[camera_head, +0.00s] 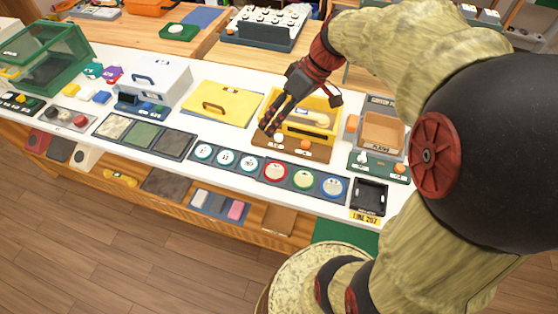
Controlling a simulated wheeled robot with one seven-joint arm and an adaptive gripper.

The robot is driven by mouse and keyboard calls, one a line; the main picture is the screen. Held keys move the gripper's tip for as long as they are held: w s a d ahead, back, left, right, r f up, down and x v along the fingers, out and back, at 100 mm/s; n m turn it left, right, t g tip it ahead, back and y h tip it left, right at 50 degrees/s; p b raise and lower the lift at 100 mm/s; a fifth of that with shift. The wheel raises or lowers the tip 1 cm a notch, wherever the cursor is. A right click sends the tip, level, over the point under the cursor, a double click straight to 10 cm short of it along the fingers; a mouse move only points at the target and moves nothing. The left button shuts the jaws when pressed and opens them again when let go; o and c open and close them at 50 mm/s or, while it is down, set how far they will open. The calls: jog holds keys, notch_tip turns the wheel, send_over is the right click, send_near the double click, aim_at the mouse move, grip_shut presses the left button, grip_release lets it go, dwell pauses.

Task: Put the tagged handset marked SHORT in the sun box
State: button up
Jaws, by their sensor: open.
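My gripper (270,130) is open and points down at the left front side of an open yellow box (331,129). I cannot tell whether it touches the box. A pale, rounded object (310,117), possibly a handset, lies in the yellow box. I see no readable SHORT tag, so I cannot tell which thing is the SHORT handset. No sun mark is readable, so I cannot tell whether this is the sun box. A flat yellow panel (234,92) with a handle lies to its left.
A row of round dials (275,171) lines the counter front. A brown box (383,133) and a black tray (370,196) stand at the right. A grey box (155,82) and a green clear-sided case (45,60) stand at the left. My arm covers the right side.

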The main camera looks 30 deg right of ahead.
jog(key=s+a+r+m+t+h, duration=0.1)
jog(key=s+a+m+h, duration=0.1)
jog(key=s+a, duration=0.2)
jog(key=s+a+r+m+t+h, duration=0.1)
jog(key=s+a+r+m+h, duration=0.1)
jog(key=s, duration=0.8)
jog(key=shift+a+r+m+t+h, duration=0.15)
jog(key=shift+a+m+t+h, duration=0.2)
jog(key=shift+a, duration=0.5)
jog(key=shift+d, duration=0.1)
